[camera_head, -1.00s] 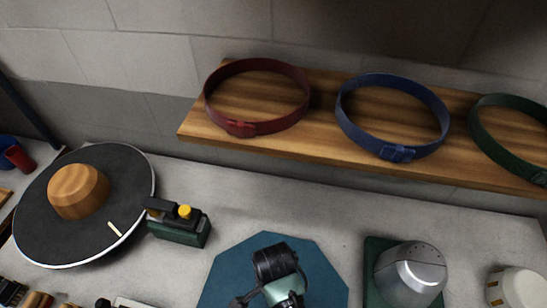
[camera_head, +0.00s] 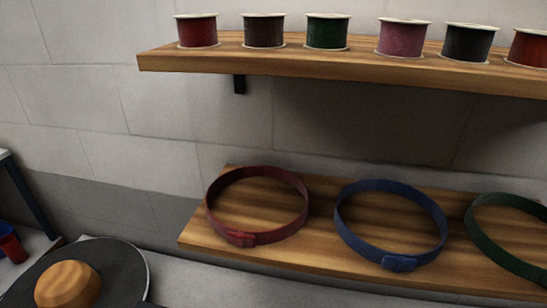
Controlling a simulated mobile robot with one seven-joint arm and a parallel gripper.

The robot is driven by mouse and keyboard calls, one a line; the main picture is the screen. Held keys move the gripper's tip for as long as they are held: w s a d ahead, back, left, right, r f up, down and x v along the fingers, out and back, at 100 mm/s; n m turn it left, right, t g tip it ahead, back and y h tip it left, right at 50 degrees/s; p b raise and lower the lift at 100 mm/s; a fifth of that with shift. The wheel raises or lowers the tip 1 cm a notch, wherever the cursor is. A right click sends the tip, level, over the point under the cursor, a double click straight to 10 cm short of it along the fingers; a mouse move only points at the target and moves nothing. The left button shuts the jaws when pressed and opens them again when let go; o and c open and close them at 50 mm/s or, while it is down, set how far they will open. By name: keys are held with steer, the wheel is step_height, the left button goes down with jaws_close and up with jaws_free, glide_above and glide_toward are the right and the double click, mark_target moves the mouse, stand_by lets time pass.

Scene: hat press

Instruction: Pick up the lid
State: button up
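A round dark disc (camera_head: 122,268) with a pale rim lies at the lower left, cut off by the bottom edge. A wooden dome-shaped knob (camera_head: 68,284) stands on it. This may be the lid, but I cannot tell for sure. Nothing touches the part of it that shows. My gripper is not in view.
A lower wooden shelf (camera_head: 205,232) holds a red belt (camera_head: 240,239), a blue belt (camera_head: 398,262) and a green belt (camera_head: 505,258). An upper shelf (camera_head: 330,68) bears several ribbon spools (camera_head: 327,33). A red cup (camera_head: 12,248) is at the far left.

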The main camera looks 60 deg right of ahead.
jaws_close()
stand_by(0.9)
